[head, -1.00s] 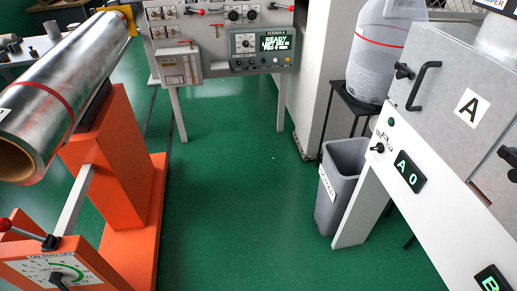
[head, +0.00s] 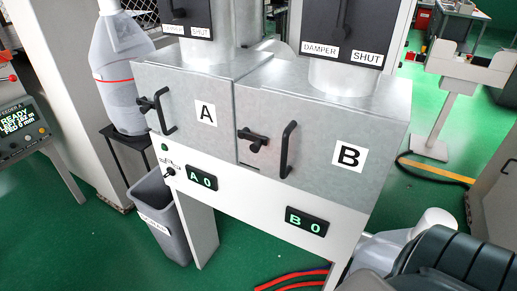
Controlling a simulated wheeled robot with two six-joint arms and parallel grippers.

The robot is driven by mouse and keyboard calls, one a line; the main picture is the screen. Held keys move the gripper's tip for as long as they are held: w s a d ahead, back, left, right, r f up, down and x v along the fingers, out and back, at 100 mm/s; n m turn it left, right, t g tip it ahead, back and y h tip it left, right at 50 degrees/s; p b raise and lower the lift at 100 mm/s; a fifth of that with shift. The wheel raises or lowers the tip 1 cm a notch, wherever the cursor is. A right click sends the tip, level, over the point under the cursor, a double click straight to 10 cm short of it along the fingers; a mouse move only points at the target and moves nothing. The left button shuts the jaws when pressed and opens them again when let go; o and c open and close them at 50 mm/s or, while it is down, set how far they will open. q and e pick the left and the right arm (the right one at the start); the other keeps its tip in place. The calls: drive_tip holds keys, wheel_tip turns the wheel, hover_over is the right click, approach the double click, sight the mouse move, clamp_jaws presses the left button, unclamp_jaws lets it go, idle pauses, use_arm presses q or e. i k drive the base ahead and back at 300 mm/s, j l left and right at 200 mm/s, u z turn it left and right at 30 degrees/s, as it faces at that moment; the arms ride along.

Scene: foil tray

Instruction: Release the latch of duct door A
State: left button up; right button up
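Duct door A (head: 190,108) is a grey metal door with a white "A" label, on the left half of the duct cabinet in the head view. Its black latch (head: 148,104) sits at the door's left edge, beside a black bar handle (head: 164,111). The door looks closed. Duct door B (head: 325,135) is to its right, with its own black latch (head: 252,141) and bar handle (head: 288,149). Neither of my grippers shows in this view.
A grey waste bin (head: 165,222) stands on the floor left of the cabinet. A bagged container (head: 124,95) is on a black stand behind it. Red and blue hoses (head: 292,280) lie on the floor in front. Open green floor (head: 90,255) is at lower left.

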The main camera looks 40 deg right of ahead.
sight(147, 106)
drive_tip(key=z, duration=0.75)
drive_tip(key=i+j+z, duration=0.2)
drive_tip(key=j, duration=0.15)
drive_tip(key=i+j+z, duration=0.25)
drive_tip(key=j, duration=0.15)
drive_tip(key=j+z, duration=0.2)
drive_tip(key=j, duration=0.2)
drive_tip(key=i+j+z, duration=0.2)
drive_tip(key=j, duration=0.2)
drive_tip(key=i+j, duration=0.1)
drive_tip(key=j, duration=0.45)
drive_tip(key=i+j, duration=0.1)
drive_tip(key=j, duration=1.05)
drive_tip(key=i+z, duration=0.05)
drive_tip(key=i, duration=0.05)
